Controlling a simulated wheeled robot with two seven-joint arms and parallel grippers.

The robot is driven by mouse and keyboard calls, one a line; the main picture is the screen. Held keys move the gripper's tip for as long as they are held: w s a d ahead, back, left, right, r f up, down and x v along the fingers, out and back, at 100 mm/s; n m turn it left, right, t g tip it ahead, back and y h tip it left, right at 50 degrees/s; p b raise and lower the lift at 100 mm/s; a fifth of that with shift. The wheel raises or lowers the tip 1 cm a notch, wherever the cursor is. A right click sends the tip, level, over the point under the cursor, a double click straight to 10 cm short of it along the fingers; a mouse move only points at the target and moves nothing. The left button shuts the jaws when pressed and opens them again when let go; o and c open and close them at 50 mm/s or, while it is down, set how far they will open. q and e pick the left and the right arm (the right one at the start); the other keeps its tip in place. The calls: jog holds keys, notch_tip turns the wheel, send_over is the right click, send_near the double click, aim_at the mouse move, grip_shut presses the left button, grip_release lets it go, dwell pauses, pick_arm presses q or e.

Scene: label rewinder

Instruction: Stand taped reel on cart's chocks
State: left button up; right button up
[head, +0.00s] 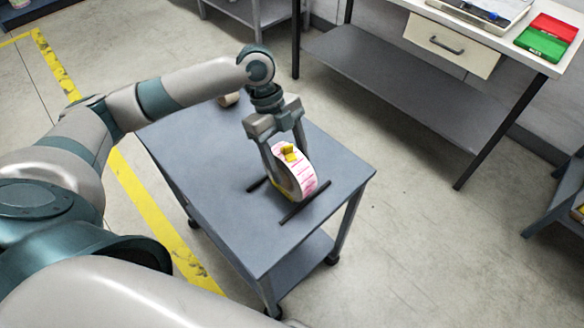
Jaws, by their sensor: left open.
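The taped reel (304,178), a pink and white label roll with a yellow piece of tape on its rim, stands upright on the grey cart (210,178). It sits between the two dark chocks (305,202), bars lying on the cart top; the left bar is partly hidden behind my gripper and the reel. My left gripper (279,181) reaches down from above with its fingers around the reel's left and upper part. It is open. Whether a finger touches the reel I cannot tell. My right gripper is not in view.
A small brown roll (228,99) lies at the cart's far edge, partly behind my left arm. A workbench (403,82) with a drawer, a clipboard and red and green boxes (543,43) stands at the upper right. Open floor lies right of the cart.

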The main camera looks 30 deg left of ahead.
pick_arm(q)
jog(key=b+v, duration=0.2)
jog(key=v, duration=1.2)
jog(key=shift+r, duration=0.3)
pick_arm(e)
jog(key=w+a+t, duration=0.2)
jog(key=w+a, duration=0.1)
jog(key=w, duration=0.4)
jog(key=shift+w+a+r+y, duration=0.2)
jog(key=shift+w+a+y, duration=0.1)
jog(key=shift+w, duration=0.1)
pick_arm(q)
jog(key=shift+w, duration=0.1)
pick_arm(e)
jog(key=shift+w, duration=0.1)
